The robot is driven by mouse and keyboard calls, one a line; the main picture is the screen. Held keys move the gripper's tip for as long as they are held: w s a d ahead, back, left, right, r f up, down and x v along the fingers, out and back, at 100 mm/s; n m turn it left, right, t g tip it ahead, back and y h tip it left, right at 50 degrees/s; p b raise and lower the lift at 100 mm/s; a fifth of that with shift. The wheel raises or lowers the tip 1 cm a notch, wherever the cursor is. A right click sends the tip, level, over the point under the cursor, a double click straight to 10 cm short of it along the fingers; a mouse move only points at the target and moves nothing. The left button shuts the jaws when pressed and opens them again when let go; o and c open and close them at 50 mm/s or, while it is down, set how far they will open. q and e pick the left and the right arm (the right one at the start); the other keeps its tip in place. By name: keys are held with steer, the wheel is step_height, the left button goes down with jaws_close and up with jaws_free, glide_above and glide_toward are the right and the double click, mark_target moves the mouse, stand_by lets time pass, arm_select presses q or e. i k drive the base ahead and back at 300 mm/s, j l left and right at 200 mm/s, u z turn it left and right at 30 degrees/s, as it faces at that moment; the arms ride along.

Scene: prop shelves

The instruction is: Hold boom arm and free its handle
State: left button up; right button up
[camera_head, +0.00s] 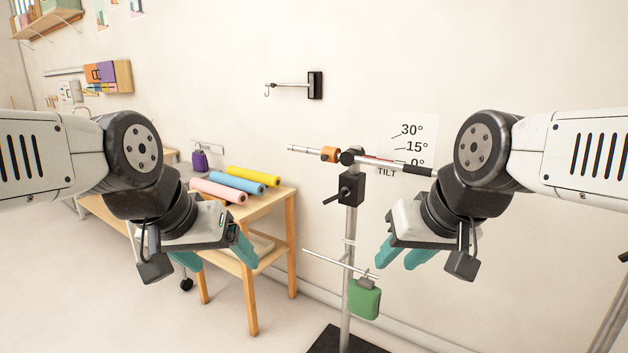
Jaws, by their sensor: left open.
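The boom arm (376,160) is a slim rod, nearly level, on top of an upright metal stand (350,235). It has an orange collar (330,154) left of the pivot and a black grip (418,171) at its right end. A black clamp block (351,188) below the pivot carries a small black lever handle (338,196) pointing left. My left gripper (217,262) is open and empty, in front of the wooden table, well left of the stand. My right gripper (397,262) looks open and empty, just right of the stand post and below the boom arm.
A green weight (364,299) hangs low on the stand near a thin cross rod (335,262). The wooden table (262,212) holds pink, blue and yellow rolls (238,183). A tilt chart (412,130) and a hook bracket (315,86) are on the wall. The stand's dark base (345,342) rests on the floor.

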mark_target(344, 191)
steer(key=i+j+z, duration=0.2)
steer(key=i+z, duration=0.2)
steer(key=i+j+z, duration=0.35)
steer(key=i, duration=0.15)
steer(key=i+j+z, duration=0.4)
